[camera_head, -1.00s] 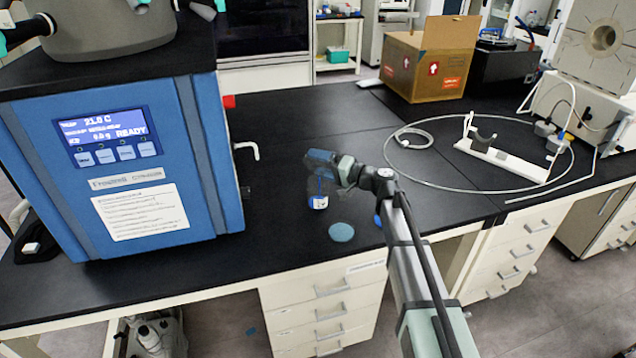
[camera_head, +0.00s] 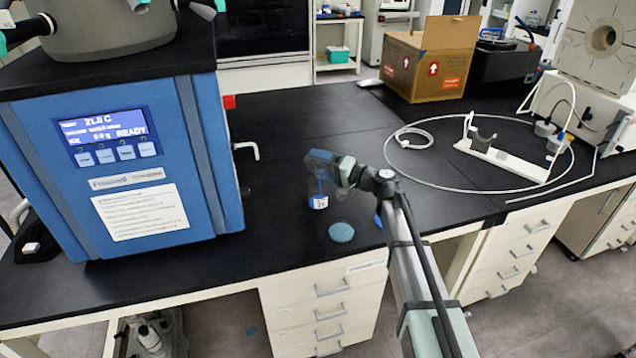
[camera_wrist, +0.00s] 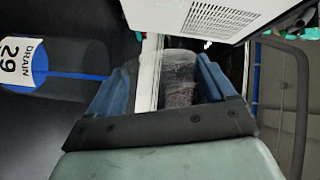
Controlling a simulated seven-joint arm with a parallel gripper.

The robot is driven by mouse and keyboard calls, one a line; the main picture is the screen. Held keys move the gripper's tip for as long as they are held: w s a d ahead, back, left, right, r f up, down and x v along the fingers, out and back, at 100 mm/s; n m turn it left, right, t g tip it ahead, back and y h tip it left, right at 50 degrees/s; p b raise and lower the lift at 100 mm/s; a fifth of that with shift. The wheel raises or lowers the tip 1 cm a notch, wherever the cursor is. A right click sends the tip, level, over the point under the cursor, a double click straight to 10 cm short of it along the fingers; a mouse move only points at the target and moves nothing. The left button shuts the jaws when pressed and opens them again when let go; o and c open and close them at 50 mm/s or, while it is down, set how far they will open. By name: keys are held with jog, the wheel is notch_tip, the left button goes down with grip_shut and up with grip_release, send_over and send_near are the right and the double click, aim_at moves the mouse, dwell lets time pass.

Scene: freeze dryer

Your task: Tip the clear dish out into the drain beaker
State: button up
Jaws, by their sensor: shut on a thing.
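The drain beaker (camera_head: 318,202) is a clear vessel with a white and blue label, standing on the black bench below my gripper. In the wrist view its DRAIN label (camera_wrist: 22,65) and blue band appear sideways at the left, so my wrist is rolled over. My gripper (camera_head: 320,163) is above the beaker. In the wrist view its blue fingers (camera_wrist: 165,85) are shut on the clear dish (camera_wrist: 180,78), a faint, see-through shape between them. The dish is hard to make out in the head view, and its contents cannot be told.
A blue freeze dryer (camera_head: 140,170) stands at the left, its tap (camera_head: 250,150) sticking out toward the beaker. A flat blue disc (camera_head: 341,232) lies near the front edge. A tube loop and white stand (camera_head: 500,160) are at the right.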

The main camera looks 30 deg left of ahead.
jog(key=shift+w+m, duration=0.1)
jog(key=shift+m, duration=0.6)
dwell(1.3)
jog(key=shift+w+d+m+y, duration=0.1)
jog(key=shift+w+m+y, duration=0.3)
jog(key=shift+m, duration=0.9)
dwell(2.2)
jog(key=n, duration=0.1)
jog(key=s+n, duration=0.1)
jog(key=n, duration=0.1)
jog(key=shift+r+h, duration=0.1)
jog(key=shift+h, duration=0.2)
jog(key=shift+n, duration=0.3)
